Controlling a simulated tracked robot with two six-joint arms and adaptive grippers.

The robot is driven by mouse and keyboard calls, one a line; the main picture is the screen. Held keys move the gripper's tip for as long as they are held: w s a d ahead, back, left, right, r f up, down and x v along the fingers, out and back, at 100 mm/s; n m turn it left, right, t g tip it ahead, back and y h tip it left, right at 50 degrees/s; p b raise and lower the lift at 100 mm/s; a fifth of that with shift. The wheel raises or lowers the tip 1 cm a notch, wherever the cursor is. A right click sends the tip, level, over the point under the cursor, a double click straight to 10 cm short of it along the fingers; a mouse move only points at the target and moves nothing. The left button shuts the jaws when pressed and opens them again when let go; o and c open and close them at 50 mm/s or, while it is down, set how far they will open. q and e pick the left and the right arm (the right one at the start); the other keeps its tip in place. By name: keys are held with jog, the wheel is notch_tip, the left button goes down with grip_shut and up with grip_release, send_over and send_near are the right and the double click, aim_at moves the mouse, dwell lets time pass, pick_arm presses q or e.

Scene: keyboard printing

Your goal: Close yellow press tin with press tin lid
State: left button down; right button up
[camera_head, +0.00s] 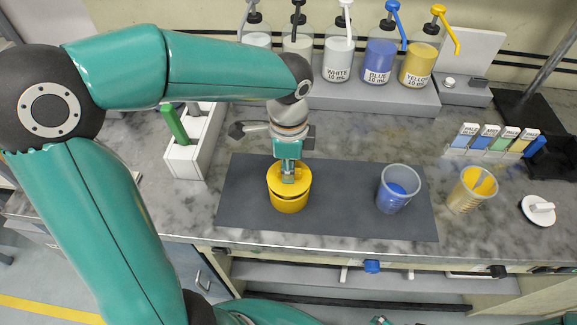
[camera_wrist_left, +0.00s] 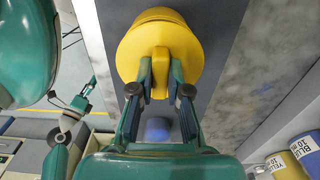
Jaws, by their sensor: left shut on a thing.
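The yellow press tin (camera_head: 290,204) stands upright on the dark mat (camera_head: 340,220). The yellow press tin lid (camera_head: 303,178) is at the tin's mouth, with a dark gap showing between them at the front. I cannot tell whether it touches the rim. My left gripper (camera_head: 288,178) points down, shut on the lid's handle. In the left wrist view the gripper (camera_wrist_left: 160,85) has the raised yellow handle between its fingers, and the round lid (camera_wrist_left: 185,50) hides most of the tin. Part of what looks like my right gripper (camera_wrist_left: 75,112) shows small at the left there.
A cup with blue contents (camera_head: 398,188) stands on the mat. A cup with yellow contents (camera_head: 470,190) and a white lid (camera_head: 538,210) are to the right. Pump bottles (camera_head: 378,60) line the back. A white holder (camera_head: 185,155) with a green tool stands left.

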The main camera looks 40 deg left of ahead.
pick_arm(q)
jog(key=shift+f, duration=0.5)
dwell(1.2)
jog(key=shift+f+b, duration=0.6)
jog(key=shift+b, duration=0.1)
jog(key=c, duration=1.1)
grip_release()
jog(key=shift+r, duration=0.1)
jog(key=shift+o, duration=0.2)
notch_tip(320, 180, up, 6)
jog(key=p, duration=0.5)
jog(key=shift+r, duration=0.1)
